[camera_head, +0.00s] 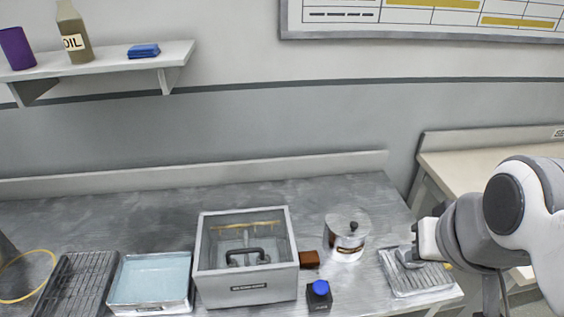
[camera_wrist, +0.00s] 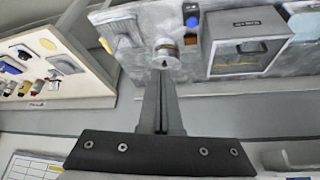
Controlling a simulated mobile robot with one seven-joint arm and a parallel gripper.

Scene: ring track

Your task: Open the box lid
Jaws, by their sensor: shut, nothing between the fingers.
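The box also shows at the upper right of the wrist view (camera_wrist: 248,23), with the handle (camera_wrist: 250,47) in sight. My gripper (camera_wrist: 161,73) is shut and empty, apart from the box and handle. In the head view my arm is at the right, and I cannot make out the fingertips clearly there.
Right of the box are a brown block (camera_head: 309,260), a blue-topped black button box (camera_head: 319,294), a metal canister (camera_head: 347,236) and a ridged tray (camera_head: 422,278). Left are a blue-filled tray (camera_head: 150,279) and a dark rack (camera_head: 76,284). A wall shelf (camera_head: 110,62) hangs above.

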